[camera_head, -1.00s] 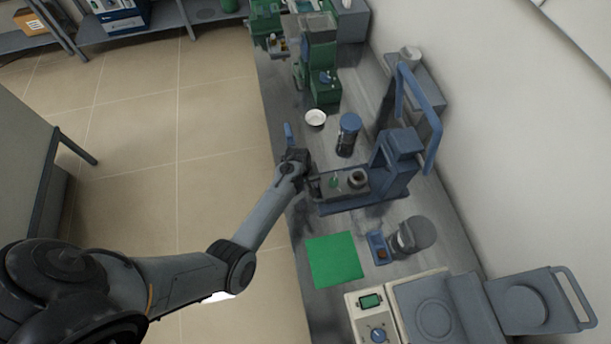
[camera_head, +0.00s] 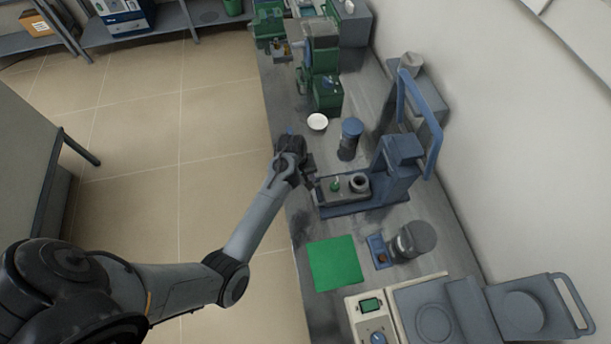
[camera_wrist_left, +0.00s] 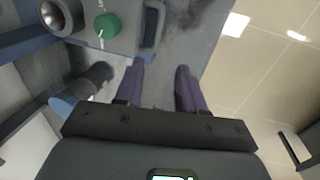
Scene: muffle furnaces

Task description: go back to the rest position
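My left gripper (camera_head: 308,174) is above the left edge of the grey bench, beside the blue press-like device (camera_head: 392,170). In the left wrist view its two purple fingers (camera_wrist_left: 158,88) are apart with nothing between them, so it is open and empty. A green knob (camera_wrist_left: 107,26) and a grey round cup (camera_wrist_left: 57,14) on the device show at the upper left of the wrist view. My right gripper is not in view.
The bench also carries a white bowl (camera_head: 317,122), a blue-capped cylinder (camera_head: 349,138), a green mat (camera_head: 335,263) and a green machine (camera_head: 322,70). Open floor (camera_head: 130,190) lies left of the bench.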

